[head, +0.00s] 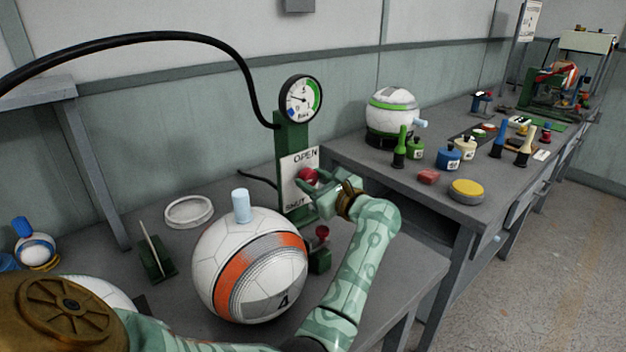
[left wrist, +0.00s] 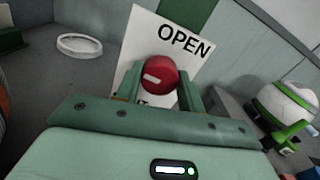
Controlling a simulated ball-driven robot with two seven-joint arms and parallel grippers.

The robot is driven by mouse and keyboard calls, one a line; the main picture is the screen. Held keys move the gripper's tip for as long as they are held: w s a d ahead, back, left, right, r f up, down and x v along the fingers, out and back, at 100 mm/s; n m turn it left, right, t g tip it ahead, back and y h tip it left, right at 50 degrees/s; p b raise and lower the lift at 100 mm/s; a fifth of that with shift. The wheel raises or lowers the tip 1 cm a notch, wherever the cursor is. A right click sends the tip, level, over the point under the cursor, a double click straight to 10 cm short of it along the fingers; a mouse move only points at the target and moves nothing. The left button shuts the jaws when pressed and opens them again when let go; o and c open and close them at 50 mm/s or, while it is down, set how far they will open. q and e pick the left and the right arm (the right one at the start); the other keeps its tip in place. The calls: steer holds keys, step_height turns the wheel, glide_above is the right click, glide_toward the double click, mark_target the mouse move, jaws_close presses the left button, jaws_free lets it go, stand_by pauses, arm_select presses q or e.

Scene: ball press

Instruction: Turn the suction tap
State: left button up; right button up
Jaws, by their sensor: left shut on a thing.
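The suction tap is a red round knob (head: 308,176) on a white plate (head: 294,165) marked OPEN at the top and SHUT at the bottom. The plate is on a green post (head: 292,133) with a round gauge (head: 301,99) on top. My left gripper (head: 314,182) is shut on the knob from the right. In the left wrist view the fingers stand on both sides of the red knob (left wrist: 161,74), which bears a short white mark. The plate's lower part is mostly hidden there. My right gripper is not in view.
A white and orange ball (head: 220,265) with a pale blue plug stands on the bench in front of the post. A smaller red knob (head: 322,232) sits low by it. A black hose (head: 225,45) arches to the post. The right bench (head: 345,160) holds a ball and several tools.

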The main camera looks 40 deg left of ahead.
arm_select(q)
steer(key=shift+r+m+p, duration=0.2)
steer(key=shift+m+p, duration=0.2)
steer(key=shift+m, duration=0.3)
steer(key=m+p, duration=0.1)
steer(key=m, duration=0.1)
steer(key=shift+m, duration=0.3)
steer(key=m+p, duration=0.3)
steer(key=m, duration=0.2)
steer(key=m+p, duration=0.2)
steer(key=m, duration=0.2)
steer(key=shift+w+m, duration=0.1)
steer(key=shift+m, duration=0.3)
steer(key=m+p, duration=0.1)
steer(key=m, duration=0.1)
steer(key=shift+f+m, duration=0.1)
steer(key=shift+m, duration=0.6)
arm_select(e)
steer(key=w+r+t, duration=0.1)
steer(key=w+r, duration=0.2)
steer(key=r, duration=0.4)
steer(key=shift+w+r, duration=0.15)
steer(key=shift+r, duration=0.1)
arm_select(q)
steer(key=shift+f, duration=0.1)
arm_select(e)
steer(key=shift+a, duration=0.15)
arm_select(q)
steer(key=o, duration=1)
steer(key=shift+c, duration=0.2)
